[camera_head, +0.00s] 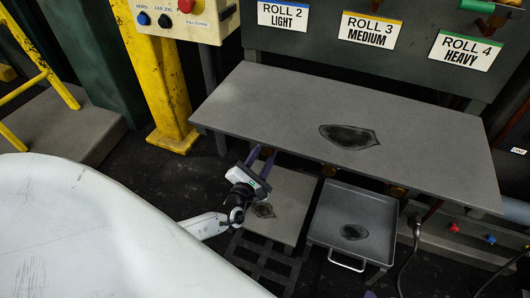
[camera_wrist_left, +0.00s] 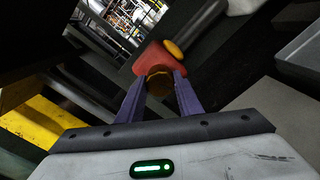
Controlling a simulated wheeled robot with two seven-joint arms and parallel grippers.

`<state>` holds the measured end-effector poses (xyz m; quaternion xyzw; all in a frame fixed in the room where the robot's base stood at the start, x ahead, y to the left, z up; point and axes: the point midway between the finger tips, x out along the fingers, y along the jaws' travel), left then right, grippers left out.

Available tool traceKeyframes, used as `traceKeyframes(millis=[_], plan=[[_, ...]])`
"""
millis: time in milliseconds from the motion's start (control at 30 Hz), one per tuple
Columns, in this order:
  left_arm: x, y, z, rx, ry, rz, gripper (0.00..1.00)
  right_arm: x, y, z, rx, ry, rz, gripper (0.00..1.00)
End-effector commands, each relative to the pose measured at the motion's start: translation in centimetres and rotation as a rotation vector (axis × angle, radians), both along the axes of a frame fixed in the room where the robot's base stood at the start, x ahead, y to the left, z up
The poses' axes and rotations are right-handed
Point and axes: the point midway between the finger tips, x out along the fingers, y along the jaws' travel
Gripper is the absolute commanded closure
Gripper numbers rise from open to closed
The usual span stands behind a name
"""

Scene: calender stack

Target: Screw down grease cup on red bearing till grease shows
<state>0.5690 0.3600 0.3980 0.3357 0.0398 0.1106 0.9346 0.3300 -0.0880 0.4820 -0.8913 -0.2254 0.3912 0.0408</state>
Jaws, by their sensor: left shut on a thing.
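The red bearing (camera_wrist_left: 155,58) shows in the left wrist view, just beyond my fingertips, with a yellow round part (camera_wrist_left: 173,48) at its upper right. A brass grease cup (camera_wrist_left: 158,84) sits below the red housing, between the purple fingers of my left gripper (camera_wrist_left: 158,90), which is shut on it. In the head view my left gripper (camera_head: 262,155) reaches under the front edge of the bench, whose top hides the red bearing and the cup. I cannot make out any grease at the cup. A small purple tip (camera_head: 370,294) at the bottom edge may belong to my right gripper.
The grey bench top (camera_head: 260,105) overhangs the work area and bears a dark patch (camera_head: 349,136). Other brass cups (camera_head: 330,171) show under its edge. Below stand a grey plate (camera_head: 290,190) and a metal tray (camera_head: 375,215). A yellow post (camera_head: 160,85) stands at left.

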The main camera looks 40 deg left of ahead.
Motion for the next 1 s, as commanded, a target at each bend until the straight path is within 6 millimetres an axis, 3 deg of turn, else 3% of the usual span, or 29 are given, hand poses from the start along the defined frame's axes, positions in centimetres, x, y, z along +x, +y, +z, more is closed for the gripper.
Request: traceKeyframes(millis=[433, 467, 533, 867, 1000], plan=[[-0.1, 0.0, -0.1, 0.009, 0.004, 0.000, 0.90, 0.0, 0.0, 0.1, 0.001, -0.003, 0.000, 0.69], [-0.1, 0.0, -0.1, 0.009, 0.004, 0.000, 0.63, 0.1, 0.0, 0.2, 0.001, -0.003, -0.001, 0.69], [-0.1, 0.0, -0.1, 0.009, 0.004, 0.000, 0.51, 0.1, 0.0, 0.2, 0.001, -0.003, -0.001, 0.69], [-0.2, 0.0, 0.0, 0.008, 0.003, 0.000, 0.49, 0.0, 0.0, 0.3, 0.001, -0.004, -0.001, 0.69], [-1.6, -0.4, 0.0, 0.009, 0.007, -0.001, 0.49, 0.1, -0.2, 0.8, -0.010, -0.004, -0.001, 0.69]])
